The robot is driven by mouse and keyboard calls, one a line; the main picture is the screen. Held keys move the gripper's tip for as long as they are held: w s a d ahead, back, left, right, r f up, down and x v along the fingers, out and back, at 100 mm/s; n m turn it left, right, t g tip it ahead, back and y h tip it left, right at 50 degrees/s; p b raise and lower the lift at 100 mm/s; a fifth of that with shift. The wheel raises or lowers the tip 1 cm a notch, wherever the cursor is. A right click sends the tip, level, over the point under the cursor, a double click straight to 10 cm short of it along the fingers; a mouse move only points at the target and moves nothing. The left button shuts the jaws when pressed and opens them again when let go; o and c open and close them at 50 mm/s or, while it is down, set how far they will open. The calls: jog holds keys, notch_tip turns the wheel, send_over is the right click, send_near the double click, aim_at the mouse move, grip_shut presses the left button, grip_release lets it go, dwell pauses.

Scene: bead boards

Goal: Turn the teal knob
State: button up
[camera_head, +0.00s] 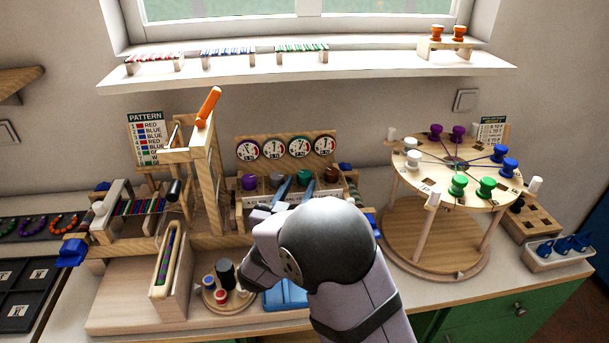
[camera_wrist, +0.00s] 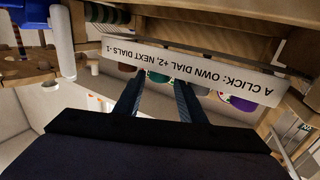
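The teal knob (camera_head: 305,175) is third from the left in a row of knobs under the dials. In the wrist view, the teal knob (camera_wrist: 157,74) shows just beyond the edge of a white label strip. My gripper (camera_head: 293,187) reaches toward the row from the front, its two blue fingers apart. In the wrist view the gripper (camera_wrist: 158,86) is open, its fingers spread to either side of the teal knob's line. The label hides part of the knobs and the fingertips, so I cannot tell whether they touch the teal knob.
A grey knob (camera_head: 277,179) and a brown knob (camera_head: 331,173) flank the teal one; a purple knob (camera_head: 249,182) is at the row's left. The dial board (camera_head: 290,137) stands behind. A wooden frame with an orange handle (camera_head: 208,105) is left, a round peg table (camera_head: 425,176) right.

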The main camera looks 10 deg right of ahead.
aim_at(303, 181)
jog(key=shift+p+x, duration=0.5)
jog(key=shift+x, duration=2.1)
jog(key=c, duration=0.8)
